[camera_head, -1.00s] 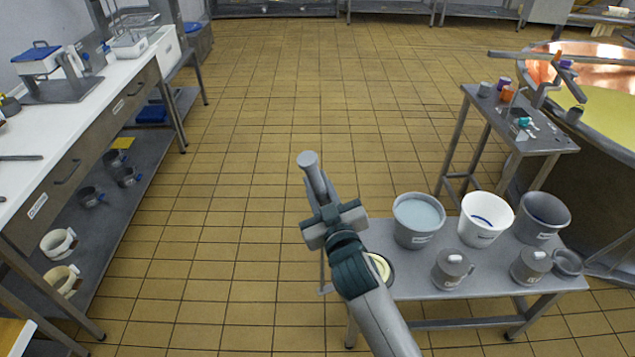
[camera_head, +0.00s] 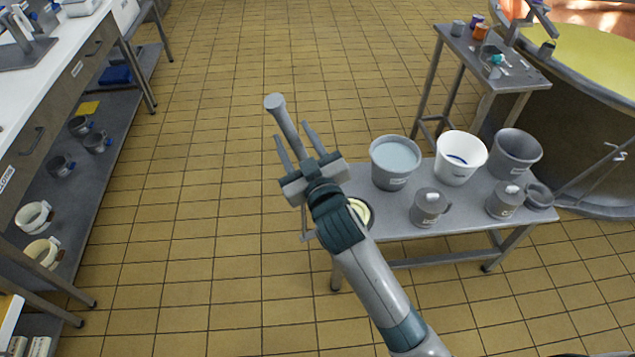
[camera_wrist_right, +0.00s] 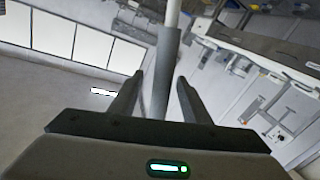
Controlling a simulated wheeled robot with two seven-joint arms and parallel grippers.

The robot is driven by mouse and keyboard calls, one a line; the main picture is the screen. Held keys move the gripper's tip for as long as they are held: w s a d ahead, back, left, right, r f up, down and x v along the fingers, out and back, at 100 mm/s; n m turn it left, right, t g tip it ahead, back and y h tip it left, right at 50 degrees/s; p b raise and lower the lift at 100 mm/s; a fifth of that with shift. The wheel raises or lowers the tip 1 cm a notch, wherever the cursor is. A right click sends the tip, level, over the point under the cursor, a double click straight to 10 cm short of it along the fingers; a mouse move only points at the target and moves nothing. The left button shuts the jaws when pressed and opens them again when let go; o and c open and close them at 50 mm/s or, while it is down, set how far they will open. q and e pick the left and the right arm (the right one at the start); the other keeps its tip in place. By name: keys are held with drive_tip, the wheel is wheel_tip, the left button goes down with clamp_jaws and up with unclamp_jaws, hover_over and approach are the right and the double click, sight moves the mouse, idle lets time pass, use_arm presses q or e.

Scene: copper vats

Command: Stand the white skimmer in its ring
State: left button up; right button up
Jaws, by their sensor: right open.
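The white skimmer shows mainly as its grey handle (camera_head: 287,120), which rises past my right gripper (camera_head: 298,144) in the head view. In the right wrist view the grey handle (camera_wrist_right: 163,72) lies between my right fingers (camera_wrist_right: 158,95), with a thin white shaft (camera_wrist_right: 173,12) beyond it. The fingers are open, one on each side of the handle. A small bracket (camera_head: 308,236) sticks out at the bench's left end, below the gripper. It may carry the ring. The skimmer's lower end is hidden, and I cannot tell whether the shaft is inside the ring. My left gripper is out of view.
The low grey bench (camera_head: 400,223) holds a blue-grey bucket (camera_head: 395,160), a white bucket (camera_head: 460,157), a dark bucket (camera_head: 514,153) and several small cups. A side table (camera_head: 500,62) and a copper vat (camera_head: 590,110) stand right. A counter (camera_head: 60,60) runs along the left. The tiled floor between is clear.

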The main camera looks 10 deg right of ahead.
drive_tip(key=b+v, duration=0.3)
drive_tip(key=v, duration=1.2)
drive_tip(key=shift+w, duration=0.1)
